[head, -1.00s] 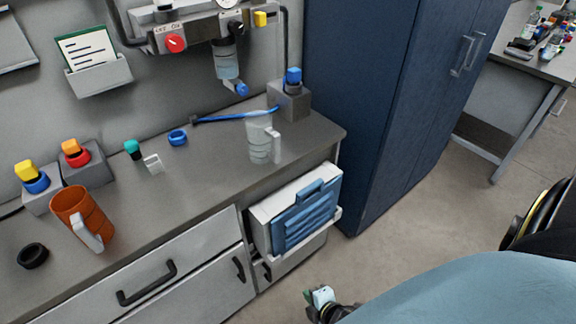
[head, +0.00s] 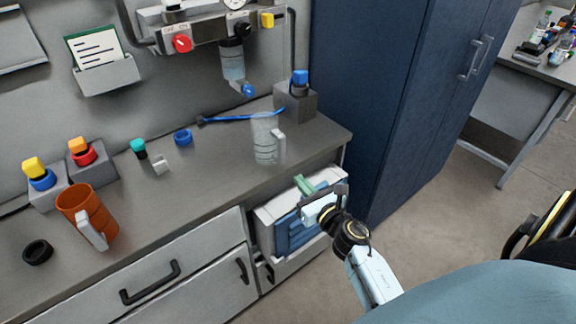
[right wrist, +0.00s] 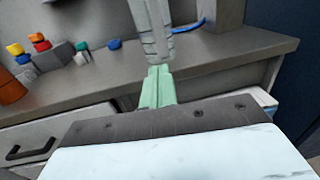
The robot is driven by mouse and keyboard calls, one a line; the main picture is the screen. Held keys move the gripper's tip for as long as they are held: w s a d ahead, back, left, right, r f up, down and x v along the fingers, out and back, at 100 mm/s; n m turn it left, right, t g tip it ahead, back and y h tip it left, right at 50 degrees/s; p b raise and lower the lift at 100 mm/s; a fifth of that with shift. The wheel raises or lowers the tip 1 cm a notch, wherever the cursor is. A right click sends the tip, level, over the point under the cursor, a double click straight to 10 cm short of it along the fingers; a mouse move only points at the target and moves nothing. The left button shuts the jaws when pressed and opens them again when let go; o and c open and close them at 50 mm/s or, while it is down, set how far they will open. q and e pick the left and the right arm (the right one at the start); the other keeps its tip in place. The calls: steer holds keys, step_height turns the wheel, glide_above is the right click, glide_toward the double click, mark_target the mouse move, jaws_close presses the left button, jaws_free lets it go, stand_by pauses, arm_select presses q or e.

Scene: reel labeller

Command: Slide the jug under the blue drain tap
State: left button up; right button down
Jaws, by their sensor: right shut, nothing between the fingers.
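A clear jug (head: 265,139) with a pale handle on its right side stands upright on the grey counter, near its front edge. The blue drain tap (head: 248,90) hangs below the clear bowl of the wall unit, up and to the left behind the jug. My right gripper (head: 304,185) is in front of the counter, below and right of the jug and apart from it. Its green fingers are together and empty. In the right wrist view the fingers (right wrist: 158,88) point toward the jug (right wrist: 150,28), whose lower part shows beyond them. My left gripper is out of view.
A blue brush-like tool (head: 240,118) lies behind the jug. A grey block with a blue-capped bottle (head: 300,79) stands at the back right. The blue cabinet (head: 385,110) borders the counter's right.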

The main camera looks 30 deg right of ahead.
mark_target(282, 161)
steer(key=w, duration=0.7)
steer(key=shift+w+d, duration=0.1)
steer(key=shift+w, duration=0.1)
